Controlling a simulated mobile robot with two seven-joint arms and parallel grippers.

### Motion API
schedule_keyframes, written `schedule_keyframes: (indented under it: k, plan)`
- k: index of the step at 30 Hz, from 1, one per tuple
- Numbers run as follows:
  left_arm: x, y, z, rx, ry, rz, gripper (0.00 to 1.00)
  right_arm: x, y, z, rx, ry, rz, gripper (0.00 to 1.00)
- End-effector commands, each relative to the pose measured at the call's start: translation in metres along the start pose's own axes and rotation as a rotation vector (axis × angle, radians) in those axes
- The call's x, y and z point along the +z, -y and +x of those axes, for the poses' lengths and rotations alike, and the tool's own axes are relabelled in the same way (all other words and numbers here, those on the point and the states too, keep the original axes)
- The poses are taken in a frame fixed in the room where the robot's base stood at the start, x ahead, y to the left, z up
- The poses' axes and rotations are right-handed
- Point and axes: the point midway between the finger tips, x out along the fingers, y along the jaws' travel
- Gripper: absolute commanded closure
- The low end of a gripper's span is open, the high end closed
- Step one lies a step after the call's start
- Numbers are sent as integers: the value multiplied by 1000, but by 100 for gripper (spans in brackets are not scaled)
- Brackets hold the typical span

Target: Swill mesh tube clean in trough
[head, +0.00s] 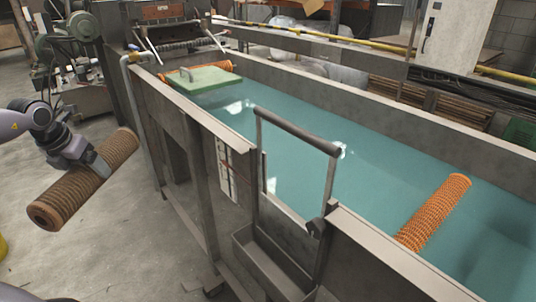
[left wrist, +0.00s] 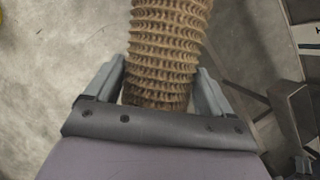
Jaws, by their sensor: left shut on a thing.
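A dirty brown mesh tube (head: 105,165) is in my left gripper (head: 82,158), at the left of the head view. The gripper is shut around its middle, and the tube tilts down toward the lower left, outside the trough and above the floor. In the left wrist view the ribbed tube (left wrist: 168,45) runs up between the two grey fingers (left wrist: 158,85). The long trough (head: 390,245) holds blue-green water (head: 300,115). A cleaner orange mesh tube (head: 436,210) lies in the water at the right. My right gripper is out of view.
A raised metal frame (head: 297,130) stands on the trough's near wall. A green board (head: 200,82) lies at the far end, with another orange tube (head: 225,66) beside it. A machine (head: 165,25) stands behind. Bare concrete floor (head: 120,245) lies left of the trough.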

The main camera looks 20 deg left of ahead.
Motion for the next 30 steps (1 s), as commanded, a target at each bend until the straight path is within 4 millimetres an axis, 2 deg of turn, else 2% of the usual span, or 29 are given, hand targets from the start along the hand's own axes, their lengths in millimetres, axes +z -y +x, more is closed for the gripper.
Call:
schedule_keyframes:
  k: [1,9,30]
  plan:
    - [4,0,-10,0,2,0,64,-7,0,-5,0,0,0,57]
    - [14,0,-34,0,2,0,64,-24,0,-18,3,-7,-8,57]
    - [40,0,-97,1,1,0,64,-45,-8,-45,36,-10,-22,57]
